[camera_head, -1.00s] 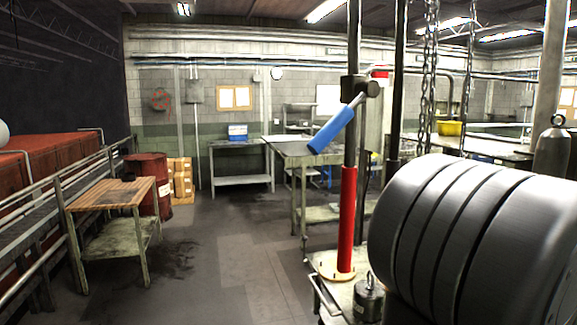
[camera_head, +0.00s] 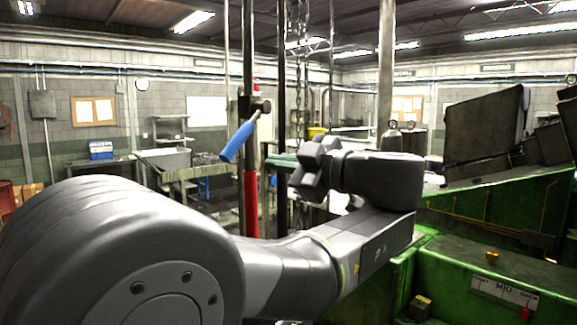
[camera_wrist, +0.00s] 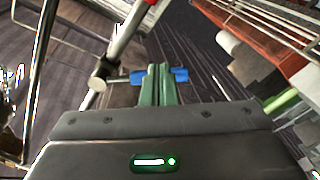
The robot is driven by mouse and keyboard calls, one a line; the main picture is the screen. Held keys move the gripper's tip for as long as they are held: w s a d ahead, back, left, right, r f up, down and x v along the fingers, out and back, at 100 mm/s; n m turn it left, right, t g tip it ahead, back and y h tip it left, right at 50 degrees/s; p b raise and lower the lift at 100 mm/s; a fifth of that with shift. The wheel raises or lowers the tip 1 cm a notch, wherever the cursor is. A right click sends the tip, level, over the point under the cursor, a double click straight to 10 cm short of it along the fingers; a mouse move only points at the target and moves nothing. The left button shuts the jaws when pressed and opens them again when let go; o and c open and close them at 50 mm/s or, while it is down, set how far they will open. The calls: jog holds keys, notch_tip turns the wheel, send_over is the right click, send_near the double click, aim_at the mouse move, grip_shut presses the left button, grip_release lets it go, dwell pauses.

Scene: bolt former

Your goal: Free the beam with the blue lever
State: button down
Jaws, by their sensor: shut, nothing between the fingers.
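The blue lever (camera_head: 239,141) sticks out from a dark pivot on an upright post with a red lower sleeve (camera_head: 251,205). It slants down to the left. My gripper (camera_head: 272,160) is to the right of the post in the head view, its green fingers pointing left. In the wrist view my gripper (camera_wrist: 160,68) has its two green fingers together and empty. The blue lever (camera_wrist: 181,75) shows on both sides of the fingertips there, partly hidden by them. I cannot tell whether they touch it. I cannot pick out the beam with certainty.
Chains (camera_head: 301,110) and dark poles hang or stand close to my gripper. A green machine (camera_head: 480,260) fills the lower right. Workbenches and a blue-and-white box (camera_head: 101,150) stand at the back left.

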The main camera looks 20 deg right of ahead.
aim_at(230, 149)
jog(key=x, duration=0.8)
jog(key=s+a+r, duration=0.1)
jog(key=r, duration=0.1)
jog(key=s+a+r, duration=0.1)
jog(key=r, duration=0.1)
jog(key=s+a+r, duration=0.1)
jog(key=a+r, duration=0.1)
jog(key=r+p, duration=0.4)
jog(key=shift+s+a, duration=0.25)
jog(key=shift+a, duration=0.15)
jog(key=shift+w+d+r, duration=0.1)
jog(key=shift+d+r, duration=0.05)
jog(key=shift+r, duration=0.7)
jog(key=v, duration=1)
